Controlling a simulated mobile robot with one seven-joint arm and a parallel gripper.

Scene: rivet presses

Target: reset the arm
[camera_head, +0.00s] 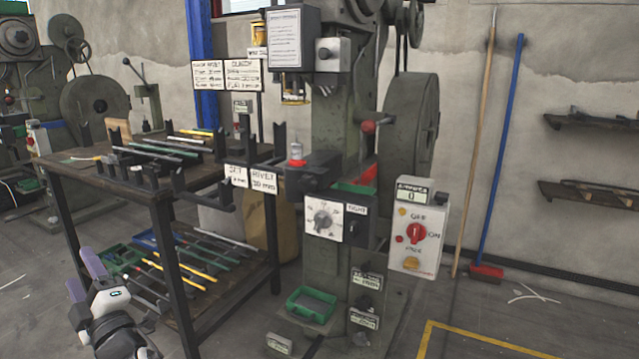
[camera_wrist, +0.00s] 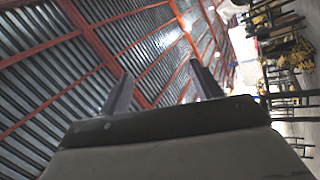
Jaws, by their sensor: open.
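My gripper (camera_head: 88,274) shows at the lower left of the head view, on the white and black end of my arm. Its two purple-grey fingers point up and to the left and stand apart, with nothing between them. In the wrist view my gripper (camera_wrist: 160,90) is also open and empty, its fingers spread against the ceiling. It is in the air to the front left of the dark workbench (camera_head: 70,170), apart from it as far as I can see. Most of my arm is out of view.
A green rivet press (camera_head: 340,120) stands in the middle, with a control box (camera_head: 417,228) on its right. Rods lie on the bench top and lower shelf. A green bin (camera_head: 311,305) sits at the press foot. A broom (camera_head: 487,272) leans on the wall.

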